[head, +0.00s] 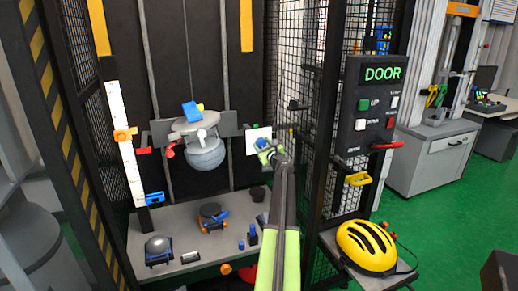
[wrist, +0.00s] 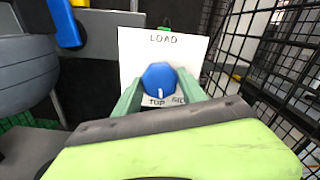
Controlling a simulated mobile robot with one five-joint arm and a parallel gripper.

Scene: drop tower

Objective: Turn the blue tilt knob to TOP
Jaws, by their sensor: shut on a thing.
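The blue tilt knob (wrist: 159,77) sits on a white plate (wrist: 132,48) in the wrist view. The plate reads LOAD above the knob, TOP below it and a partly covered word, seemingly SIDE, at lower right. A short white mark on the knob points down, close to the word TOP and slightly right of its middle. My gripper (wrist: 160,88) has a green finger on each side of the knob and is shut on it. In the head view my gripper (head: 268,152) is at the lower right of the white plate (head: 256,135) and hides much of the knob.
A grey ball (head: 206,154) hangs left of the plate. Black wire mesh (head: 303,85) stands close on the right, with the DOOR control box (head: 371,105) beyond it. A grey shelf (head: 140,232) with small devices lies below. A yellow helmet (head: 366,247) rests at lower right.

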